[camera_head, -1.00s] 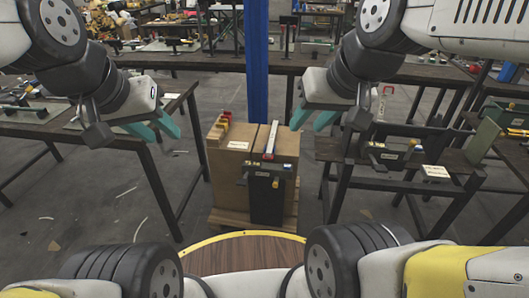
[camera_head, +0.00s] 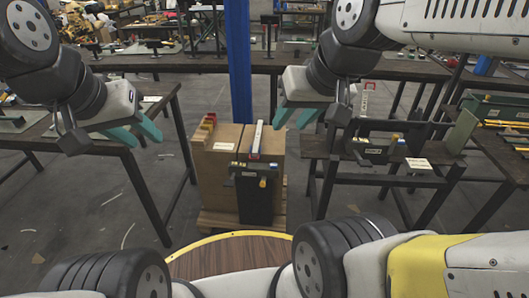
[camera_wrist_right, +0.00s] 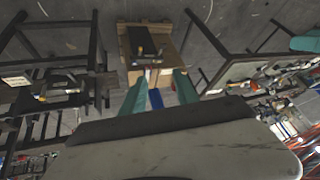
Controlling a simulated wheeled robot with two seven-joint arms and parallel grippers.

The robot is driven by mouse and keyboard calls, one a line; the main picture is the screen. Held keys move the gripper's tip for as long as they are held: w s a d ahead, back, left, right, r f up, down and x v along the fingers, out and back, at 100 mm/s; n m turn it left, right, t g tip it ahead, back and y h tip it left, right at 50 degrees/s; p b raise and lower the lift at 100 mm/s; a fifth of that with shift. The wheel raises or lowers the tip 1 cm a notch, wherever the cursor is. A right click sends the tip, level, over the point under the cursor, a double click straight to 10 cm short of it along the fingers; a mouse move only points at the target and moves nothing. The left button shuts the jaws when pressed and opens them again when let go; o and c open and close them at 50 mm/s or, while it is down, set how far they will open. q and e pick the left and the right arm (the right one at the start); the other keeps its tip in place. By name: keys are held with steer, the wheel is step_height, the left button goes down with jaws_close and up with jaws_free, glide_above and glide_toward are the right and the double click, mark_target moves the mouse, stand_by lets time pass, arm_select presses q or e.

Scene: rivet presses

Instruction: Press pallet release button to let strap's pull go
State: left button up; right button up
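A wooden pallet (camera_head: 212,222) stands on the floor ahead, carrying brown boxes (camera_head: 208,168). At its front is a dark upright unit (camera_head: 256,203) with a strap-like bar with a red end on top and a small yellow part (camera_head: 262,183), perhaps the button. The right wrist view also shows the pallet (camera_wrist_right: 176,35) and the unit's yellow part (camera_wrist_right: 140,50). My left gripper (camera_head: 140,131) is open and empty, left of the boxes. My right gripper (camera_head: 291,116) is open and empty, above and just right of them; its fingers (camera_wrist_right: 158,90) are apart in the wrist view.
A blue post (camera_head: 238,65) rises behind the boxes. Dark workbenches stand left (camera_head: 60,135) and behind. A stand with a similar dark press unit (camera_head: 376,150) and a white label is at the right. Grey floor is open between bench and pallet.

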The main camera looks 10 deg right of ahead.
steer(key=shift+c, duration=0.3)
jaws_close()
stand_by(1.6)
